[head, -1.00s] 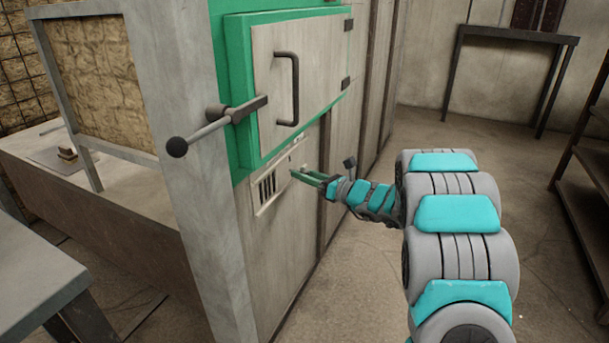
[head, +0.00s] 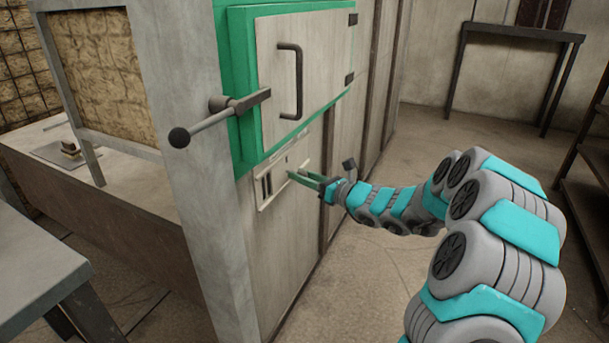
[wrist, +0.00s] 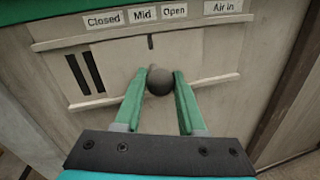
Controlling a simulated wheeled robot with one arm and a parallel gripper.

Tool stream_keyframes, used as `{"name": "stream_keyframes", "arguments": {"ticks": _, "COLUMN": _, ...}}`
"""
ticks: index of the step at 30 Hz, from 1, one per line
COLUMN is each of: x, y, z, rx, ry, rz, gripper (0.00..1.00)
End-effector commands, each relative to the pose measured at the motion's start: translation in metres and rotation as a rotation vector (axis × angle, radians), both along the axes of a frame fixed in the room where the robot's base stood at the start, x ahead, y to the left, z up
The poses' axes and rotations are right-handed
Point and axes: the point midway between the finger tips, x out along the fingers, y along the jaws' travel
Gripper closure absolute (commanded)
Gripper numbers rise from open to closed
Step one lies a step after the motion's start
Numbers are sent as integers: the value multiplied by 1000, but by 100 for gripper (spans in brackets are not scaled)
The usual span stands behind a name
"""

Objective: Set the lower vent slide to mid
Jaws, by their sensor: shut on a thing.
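The lower vent slide (wrist: 190,55) is a pale plate running between two rails, with a dark round knob (wrist: 160,82). My gripper (wrist: 161,78) is shut on this knob, one green finger on each side. A dark mark (wrist: 150,42) on the slide's upper edge stands below the "Mid" label (wrist: 142,14), a touch to its right. The "Closed" label (wrist: 103,20) and "Open" label (wrist: 174,10) flank it. Two dark vent slots (wrist: 85,73) show left of the plate. In the head view my gripper (head: 303,177) is at the vent panel (head: 266,201), below the green-framed door.
The door (head: 275,70) above has a dark handle (head: 291,80) and a latch lever with a ball end (head: 179,138). A grey table (head: 40,270) stands at the lower left.

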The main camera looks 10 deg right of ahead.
Motion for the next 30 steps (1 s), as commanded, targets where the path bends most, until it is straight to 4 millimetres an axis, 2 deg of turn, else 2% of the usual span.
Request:
{"name": "stream_keyframes", "arguments": {"ticks": 11, "x": -2, "y": 2, "z": -1, "rx": -1, "ry": 0, "rz": 3, "gripper": 100}}
{"name": "stream_keyframes", "arguments": {"ticks": 12, "x": -2, "y": 2, "z": -1, "rx": -1, "ry": 0, "rz": 3, "gripper": 60}}
{"name": "stream_keyframes", "arguments": {"ticks": 18, "x": -2, "y": 2, "z": -2, "rx": -1, "ry": -1, "rz": 4, "gripper": 37}}
{"name": "stream_keyframes", "arguments": {"ticks": 20, "x": -2, "y": 3, "z": -1, "rx": -1, "ry": -1, "rz": 4, "gripper": 31}}
{"name": "stream_keyframes", "arguments": {"ticks": 30, "x": -6, "y": -2, "z": -1, "rx": 0, "ry": 0, "rz": 2, "gripper": 31}}
